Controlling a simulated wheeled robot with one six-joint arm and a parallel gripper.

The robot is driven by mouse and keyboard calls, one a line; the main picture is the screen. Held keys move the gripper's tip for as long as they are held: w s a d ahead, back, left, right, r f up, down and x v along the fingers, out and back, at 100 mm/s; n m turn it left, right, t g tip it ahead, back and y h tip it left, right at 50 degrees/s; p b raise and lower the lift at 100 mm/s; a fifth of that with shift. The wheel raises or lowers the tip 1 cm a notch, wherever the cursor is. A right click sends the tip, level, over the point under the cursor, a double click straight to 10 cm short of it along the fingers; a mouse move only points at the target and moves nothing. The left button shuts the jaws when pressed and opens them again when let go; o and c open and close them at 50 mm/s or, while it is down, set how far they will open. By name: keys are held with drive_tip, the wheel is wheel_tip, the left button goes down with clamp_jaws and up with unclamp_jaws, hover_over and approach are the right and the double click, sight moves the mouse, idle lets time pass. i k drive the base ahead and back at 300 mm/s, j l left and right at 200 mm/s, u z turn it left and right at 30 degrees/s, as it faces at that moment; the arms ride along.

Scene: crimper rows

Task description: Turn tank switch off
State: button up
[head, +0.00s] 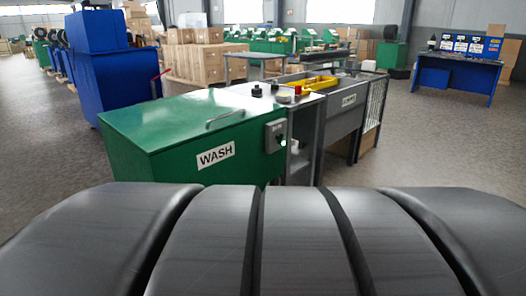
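A green tank (165,150) with a white label reading WASH (216,156) stands ahead, left of centre. It has a closed lid with a handle on top. A small grey switch box (275,136) is fixed at the upper right of its front side. A small light spot shows low on the box, but the switch position is too small to tell. My gripper is not in view.
Large dark rounded shapes fill the bottom. A grey bench (303,103) with a yellow tray (314,83) adjoins the tank's right side. A blue machine (112,85) stands behind left, and a blue table (455,76) at far right. Grey floor (440,140) is open at right.

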sight(281, 137)
drive_tip(key=i+l+z, duration=0.1)
drive_tip(key=i+l, duration=0.95)
drive_tip(key=i, duration=0.1)
